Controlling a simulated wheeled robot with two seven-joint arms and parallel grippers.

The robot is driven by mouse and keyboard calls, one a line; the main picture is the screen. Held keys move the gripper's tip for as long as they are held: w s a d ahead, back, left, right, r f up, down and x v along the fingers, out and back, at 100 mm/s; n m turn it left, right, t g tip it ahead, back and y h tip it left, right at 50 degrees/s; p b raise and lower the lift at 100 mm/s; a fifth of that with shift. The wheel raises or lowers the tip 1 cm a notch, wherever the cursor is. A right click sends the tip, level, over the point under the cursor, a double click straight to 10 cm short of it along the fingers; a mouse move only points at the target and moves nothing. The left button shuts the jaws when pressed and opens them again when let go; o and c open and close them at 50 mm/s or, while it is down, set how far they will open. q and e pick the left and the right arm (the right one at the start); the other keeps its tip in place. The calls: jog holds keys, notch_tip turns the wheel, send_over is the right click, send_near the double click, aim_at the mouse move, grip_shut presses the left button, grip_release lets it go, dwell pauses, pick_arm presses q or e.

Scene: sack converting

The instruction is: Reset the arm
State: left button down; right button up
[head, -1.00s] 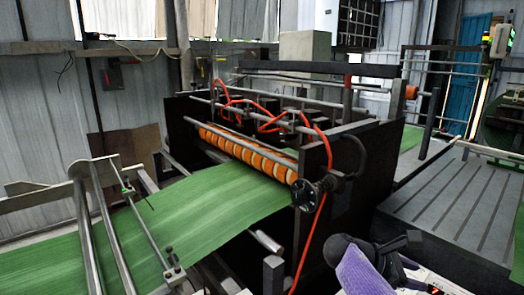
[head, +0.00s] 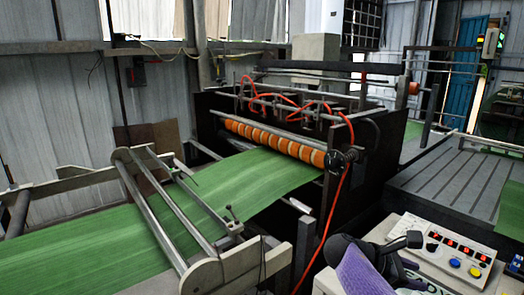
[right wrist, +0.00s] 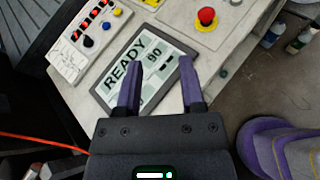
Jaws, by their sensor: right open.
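My right gripper (right wrist: 159,66) is open in the right wrist view, its two purple fingers apart with nothing between them. It is above a control console with a tablet-like screen (right wrist: 140,62) reading "READY"; the fingers overlap the screen in the picture. I cannot tell whether they touch it. In the head view my right arm, black and purple, comes in at the bottom in front of the console (head: 412,228), and the fingertips cannot be made out there. My left gripper is in no view.
A red mushroom button (right wrist: 207,16) stands beyond the screen. A button box (head: 440,246) has lit red displays and blue and yellow buttons. Behind it is a converting machine with orange rollers (head: 275,138) and green sheet (head: 230,186). A red hose (head: 335,220) hangs near my arm.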

jog(key=s+a+f+m+y+b, duration=0.1)
jog(key=s+a+f+y+b, duration=0.15)
jog(key=s+f, duration=0.7)
jog(key=s+a+f+m+t+y+b, duration=0.1)
jog(key=s+a+f+y+b, duration=0.15)
jog(key=f, duration=1.45)
jog(key=s+a+f+m+y+b, duration=0.1)
jog(key=s+a+f+y, duration=0.15)
jog(key=s+f, duration=0.7)
pick_arm(q)
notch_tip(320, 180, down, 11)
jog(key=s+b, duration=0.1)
jog(key=b, duration=0.3)
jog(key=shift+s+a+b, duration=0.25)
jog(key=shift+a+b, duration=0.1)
jog(key=shift+b, duration=0.05)
pick_arm(e)
jog(key=s+a+f+m+y, duration=0.2)
jog(key=s+f+m+y, duration=0.1)
jog(key=s+f, duration=0.5)
jog(key=s+a+f+m+y, duration=0.2)
jog(key=s+f+m, duration=0.4)
jog(key=s, duration=0.8)
jog(key=shift+s+a+f+m+y, duration=0.35)
jog(key=shift+s+f+y, duration=0.1)
jog(key=shift+f, duration=0.45)
